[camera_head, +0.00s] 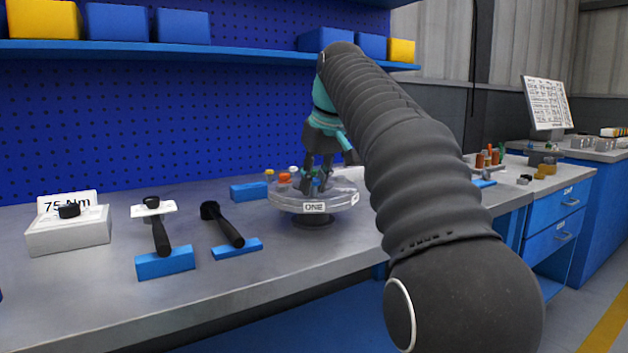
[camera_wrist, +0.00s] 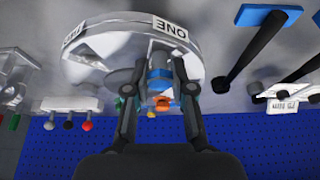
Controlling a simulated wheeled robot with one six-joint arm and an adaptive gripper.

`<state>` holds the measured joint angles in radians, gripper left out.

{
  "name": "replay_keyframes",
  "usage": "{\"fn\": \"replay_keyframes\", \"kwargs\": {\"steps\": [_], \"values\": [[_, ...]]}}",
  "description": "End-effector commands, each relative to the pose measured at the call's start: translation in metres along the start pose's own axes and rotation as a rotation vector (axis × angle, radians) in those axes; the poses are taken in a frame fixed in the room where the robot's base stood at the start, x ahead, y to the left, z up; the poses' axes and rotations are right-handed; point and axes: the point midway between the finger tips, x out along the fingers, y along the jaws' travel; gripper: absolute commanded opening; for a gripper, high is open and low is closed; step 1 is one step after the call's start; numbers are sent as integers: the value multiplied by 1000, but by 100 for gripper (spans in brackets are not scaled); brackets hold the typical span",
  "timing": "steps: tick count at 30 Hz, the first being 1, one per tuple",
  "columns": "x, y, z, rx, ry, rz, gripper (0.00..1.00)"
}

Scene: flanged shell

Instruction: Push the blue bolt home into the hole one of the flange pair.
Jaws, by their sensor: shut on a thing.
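The flange pair (camera_head: 345,201) is a pale round disc with a label reading ONE on its front rim, set on a dark stand on the bench. It also shows in the wrist view (camera_wrist: 105,47), with the ONE label at its edge. My gripper (camera_head: 316,186) points down over the disc. In the wrist view its two dark fingers (camera_wrist: 160,90) are closed on the blue bolt (camera_wrist: 159,74), near the ONE label. The fingers hide much of the bolt and hole one, so I cannot tell how deep the bolt sits.
Orange (camera_head: 284,177), yellow and white pieces stand at the disc's left side. Two black-handled tools (camera_head: 222,224) rest on blue blocks to the left, beside a 75 Nm box (camera_head: 68,235). A blue pegboard (camera_head: 150,130) stands behind. The bench front is clear.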

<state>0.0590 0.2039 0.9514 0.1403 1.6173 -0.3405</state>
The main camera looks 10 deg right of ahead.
Motion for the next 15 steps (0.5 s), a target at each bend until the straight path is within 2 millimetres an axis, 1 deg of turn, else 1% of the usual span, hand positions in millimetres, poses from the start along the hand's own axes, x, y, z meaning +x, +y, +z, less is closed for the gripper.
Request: {"fn": "replay_keyframes", "kwargs": {"steps": [7,8,9,10,11,15], "values": [[6,0,2,0,0,0,0],[5,0,2,0,0,0,31],[5,0,2,0,0,0,41],[5,0,2,0,-1,0,48],[5,0,2,0,-1,0,53],[5,0,2,0,-1,0,53]]}}
